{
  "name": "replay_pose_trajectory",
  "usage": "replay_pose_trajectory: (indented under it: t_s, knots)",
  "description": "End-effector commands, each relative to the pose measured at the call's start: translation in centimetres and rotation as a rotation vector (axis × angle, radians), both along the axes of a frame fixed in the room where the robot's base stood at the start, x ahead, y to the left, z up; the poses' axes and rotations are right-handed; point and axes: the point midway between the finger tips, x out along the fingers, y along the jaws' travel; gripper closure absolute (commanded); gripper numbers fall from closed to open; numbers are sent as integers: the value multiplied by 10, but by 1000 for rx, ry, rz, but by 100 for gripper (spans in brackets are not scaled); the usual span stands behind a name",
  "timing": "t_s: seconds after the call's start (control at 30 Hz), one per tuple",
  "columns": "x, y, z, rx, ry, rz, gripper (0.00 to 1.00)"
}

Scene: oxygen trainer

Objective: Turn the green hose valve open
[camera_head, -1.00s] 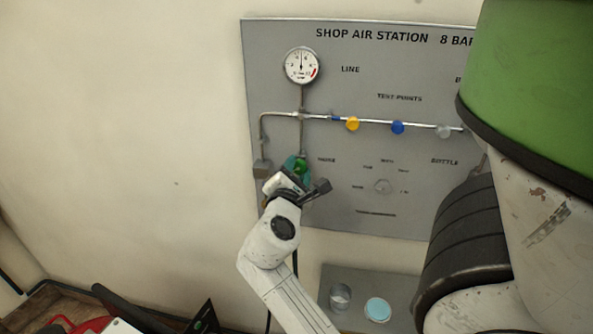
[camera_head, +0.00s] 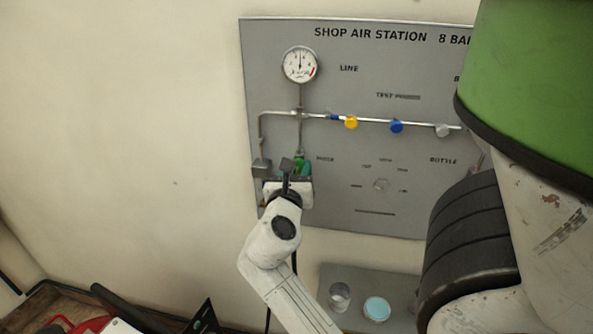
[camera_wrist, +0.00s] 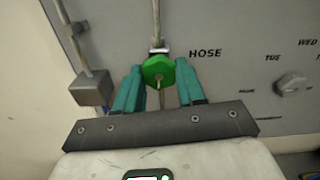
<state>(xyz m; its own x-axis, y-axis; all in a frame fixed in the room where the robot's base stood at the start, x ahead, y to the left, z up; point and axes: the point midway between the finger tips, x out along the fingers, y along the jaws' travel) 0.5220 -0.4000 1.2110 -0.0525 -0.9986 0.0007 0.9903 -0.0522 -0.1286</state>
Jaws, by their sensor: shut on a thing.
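The green hose valve (camera_wrist: 158,72) sits on a vertical pipe on the grey panel, beside the word HOSE in the wrist view. Its knob is faceted, with a small pale mark on its front. My gripper (camera_wrist: 157,82) has its two teal fingers on either side of the knob and is shut on it. In the head view, the valve (camera_head: 299,162) shows only as a bit of green above my gripper (camera_head: 291,172); the wrist hides the rest.
A round gauge (camera_head: 300,65) is above on the same pipe. Yellow (camera_head: 351,122), blue (camera_head: 396,126) and grey (camera_head: 442,130) knobs line the horizontal pipe to the right. A grey box (camera_wrist: 91,88) hangs close left of the valve. A shelf (camera_head: 355,277) with two round containers is below.

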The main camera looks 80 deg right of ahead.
Motion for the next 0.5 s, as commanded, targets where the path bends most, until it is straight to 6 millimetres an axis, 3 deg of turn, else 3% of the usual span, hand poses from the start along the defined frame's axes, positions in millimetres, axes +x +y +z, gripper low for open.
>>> replay_pose_trajectory:
  t_s: [0.5]
  knots:
    - [0,0,-3,13,150,0,91]
